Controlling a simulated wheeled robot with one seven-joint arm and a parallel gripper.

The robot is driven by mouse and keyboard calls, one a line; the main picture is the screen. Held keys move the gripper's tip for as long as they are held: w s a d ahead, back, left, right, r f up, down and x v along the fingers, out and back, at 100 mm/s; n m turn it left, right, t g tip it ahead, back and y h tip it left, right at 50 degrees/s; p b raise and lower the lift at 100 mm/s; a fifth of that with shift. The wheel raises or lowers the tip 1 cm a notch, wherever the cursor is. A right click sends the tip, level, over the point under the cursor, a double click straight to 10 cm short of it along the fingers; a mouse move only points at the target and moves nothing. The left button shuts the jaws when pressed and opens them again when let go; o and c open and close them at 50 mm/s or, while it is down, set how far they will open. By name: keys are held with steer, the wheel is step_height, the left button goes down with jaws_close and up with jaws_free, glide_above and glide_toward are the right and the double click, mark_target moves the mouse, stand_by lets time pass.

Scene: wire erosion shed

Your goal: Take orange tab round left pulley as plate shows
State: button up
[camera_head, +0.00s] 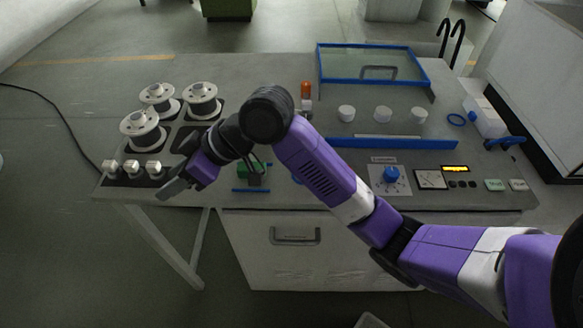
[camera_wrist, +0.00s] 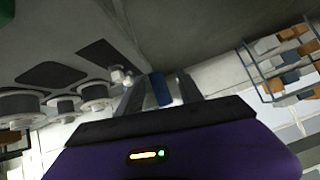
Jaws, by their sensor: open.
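My gripper (camera_head: 172,190) hangs open over the front left edge of the bench, just right of the small white knobs. In the wrist view its two fingers (camera_wrist: 160,92) are spread, with a blue piece (camera_wrist: 161,90) showing between them; I cannot tell whether it touches them. Three white round posts (camera_head: 382,114), which look like pulleys, stand in a row at the back of the bench; the left one (camera_head: 346,113) is clear of my arm. A plate with a line drawing (camera_head: 431,180) sits at the front right. I cannot make out an orange tab for certain.
Three white spools (camera_head: 142,129) stand at the bench's left. An orange-topped upright piece (camera_head: 306,90) stands behind my arm. A blue-framed clear cover (camera_head: 372,64) is raised at the back. A blue bar (camera_head: 392,143) lies before the posts. A green block (camera_head: 250,171) is partly hidden.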

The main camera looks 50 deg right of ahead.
steer(key=s+d+g+h, duration=0.2)
steer(key=s+d, duration=0.2)
steer(key=d, duration=0.4)
steer(key=s+d+f+n+g+h, duration=0.1)
steer(key=s+d+g+h, duration=0.1)
steer(key=d, duration=0.6)
steer(key=s+d+f+g+h, duration=0.1)
steer(key=s+d+g+h, duration=0.2)
steer(key=s+d, duration=0.3)
steer(key=shift+d+g, duration=0.3)
steer(key=shift+d, duration=1.3)
steer(key=shift+s+d+f, duration=0.1)
steer(key=shift+d+f, duration=0.05)
steer(key=shift+f, duration=0.15)
steer(key=shift+s+f, duration=0.1)
steer(key=shift+f, duration=3.45)
jaws_close()
